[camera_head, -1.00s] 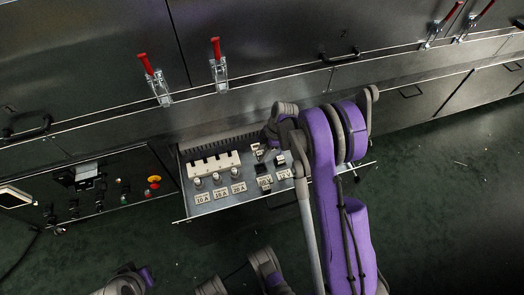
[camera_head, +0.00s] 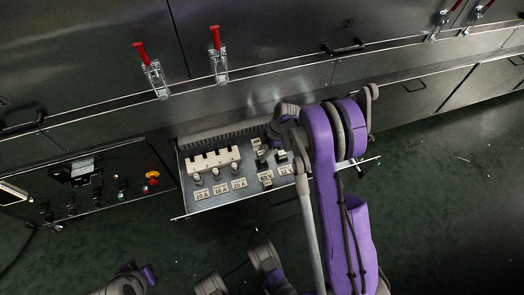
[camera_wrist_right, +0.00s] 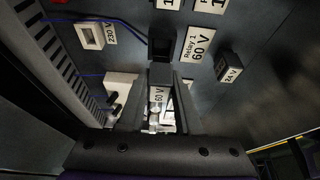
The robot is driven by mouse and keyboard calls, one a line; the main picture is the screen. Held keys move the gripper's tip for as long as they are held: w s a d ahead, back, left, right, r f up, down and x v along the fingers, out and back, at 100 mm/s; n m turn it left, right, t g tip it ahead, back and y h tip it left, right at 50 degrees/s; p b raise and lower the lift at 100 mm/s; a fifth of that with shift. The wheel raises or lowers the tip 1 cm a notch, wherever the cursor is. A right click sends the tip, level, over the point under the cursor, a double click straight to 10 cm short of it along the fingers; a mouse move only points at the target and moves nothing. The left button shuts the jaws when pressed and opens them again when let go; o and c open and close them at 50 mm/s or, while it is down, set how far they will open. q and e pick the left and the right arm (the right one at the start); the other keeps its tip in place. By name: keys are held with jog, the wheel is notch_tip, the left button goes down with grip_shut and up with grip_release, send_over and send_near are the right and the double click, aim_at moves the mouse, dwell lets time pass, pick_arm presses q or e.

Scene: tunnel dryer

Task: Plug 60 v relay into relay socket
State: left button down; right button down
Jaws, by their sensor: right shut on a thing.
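My right gripper (camera_wrist_right: 157,112) is shut on the 60 V relay (camera_wrist_right: 159,76), a small dark block with a pale "60 V" face between the fingers. The relay socket (camera_wrist_right: 160,44) is a dark square just beyond the relay, beside the label "Relay 1 60 V" (camera_wrist_right: 198,45). I cannot tell whether relay and socket touch. In the head view my right gripper (camera_head: 263,154) reaches down over the pull-out panel (camera_head: 212,205), and the relay is too small to make out there. My left gripper is not in view.
The panel carries a white fuse block (camera_head: 213,161), several round fuse holders and number labels. A "24 V" block (camera_wrist_right: 230,67) and a "230 V" block (camera_wrist_right: 91,36) flank the socket. A ribbed strip (camera_wrist_right: 62,60) runs along one side. A control box (camera_head: 90,190) stands left.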

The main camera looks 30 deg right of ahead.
jog(key=shift+f+b, duration=0.5)
jog(key=shift+f, duration=0.55)
jog(key=shift+f+b, duration=0.75)
jog(key=shift+f, duration=0.25)
dwell(0.9)
jog(key=c, duration=0.5)
grip_release()
jog(key=shift+r, duration=0.1)
jog(key=p+v, duration=0.3)
jog(key=v, duration=0.7)
jog(key=shift+d+r, duration=0.2)
jog(key=shift+r, duration=0.05)
